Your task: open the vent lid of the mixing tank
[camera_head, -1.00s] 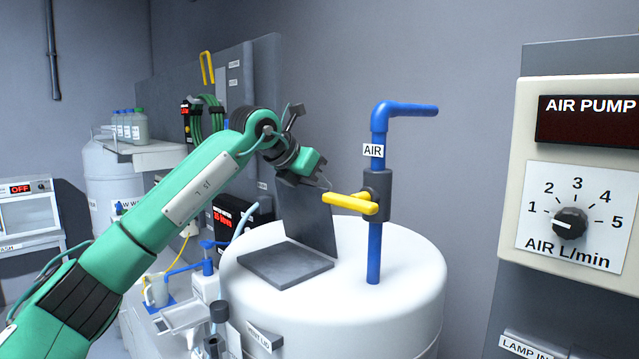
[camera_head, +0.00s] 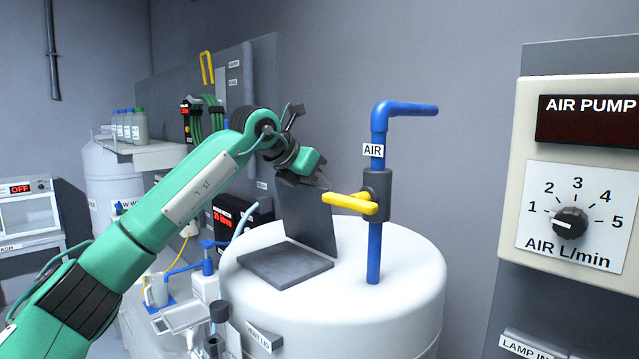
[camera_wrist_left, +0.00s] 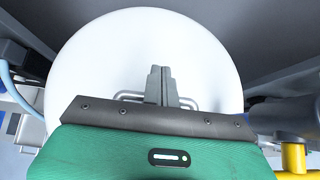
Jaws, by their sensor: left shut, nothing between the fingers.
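The white mixing tank (camera_head: 400,265) stands in the middle of the head view, and its white surface fills much of the left wrist view (camera_wrist_left: 90,60). On its top, a dark grey flat square (camera_head: 285,265) lies with a dark grey plate, the vent lid (camera_head: 310,222), standing upright at its back edge. The lid looks open. A "VENT LID" label (camera_head: 264,338) is on the tank's front. My left gripper (camera_head: 324,185) is above the upright plate, beside the yellow valve handle; its fingers (camera_wrist_left: 160,85) are shut and empty. Whether it touches the plate cannot be told.
A blue air pipe (camera_head: 375,250) with a yellow handle (camera_head: 350,203) rises from the tank close right of my left gripper. The air pump panel (camera_head: 578,140) is at the right. A shelf with bottles (camera_head: 130,126) and a crowded bench are at the left.

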